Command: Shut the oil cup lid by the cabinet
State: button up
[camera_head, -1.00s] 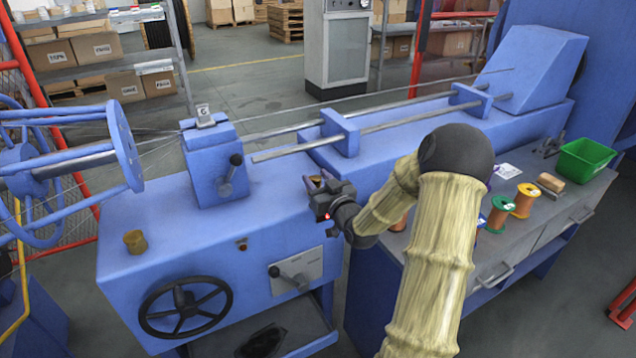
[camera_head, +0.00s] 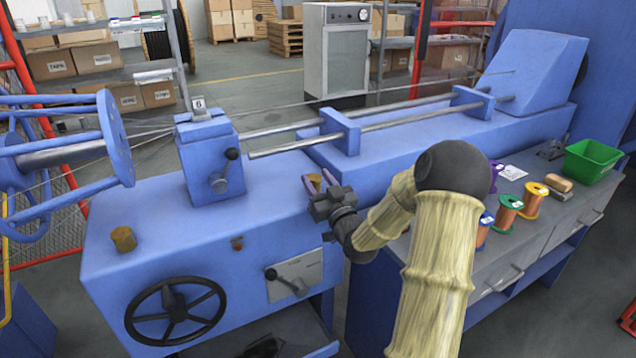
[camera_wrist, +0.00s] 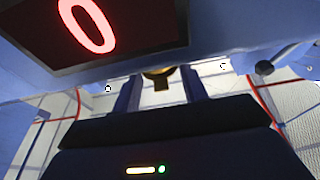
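A small brass oil cup (camera_head: 315,182) stands on the blue machine top (camera_head: 270,180), at the end near the grey cabinet (camera_head: 480,262). It is partly hidden behind my gripper (camera_head: 318,183). In the wrist view the brass piece (camera_wrist: 158,72) shows beyond and between my two dark blue fingers (camera_wrist: 160,92), with a small tab pointing down. My fingers are apart with nothing visible held between them. I cannot tell whether they touch the cup, or how its lid is tilted. A second brass cup (camera_head: 123,239) stands at the machine's left front.
A red "0" display (camera_wrist: 88,25) is close in the wrist view. Wire spools (camera_head: 508,212) and a green bin (camera_head: 591,161) stand on the cabinet. A black handwheel (camera_head: 175,310) and lever panel (camera_head: 295,274) are on the machine front. Rods (camera_head: 400,115) run behind my arm.

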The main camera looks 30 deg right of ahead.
jog(key=o, duration=0.3)
jog(key=shift+s, duration=0.1)
jog(key=p+v, duration=0.7)
jog(key=v, duration=1)
jog(key=shift+p, duration=0.3)
jog(key=shift+s, duration=0.15)
jog(key=shift+r, duration=0.1)
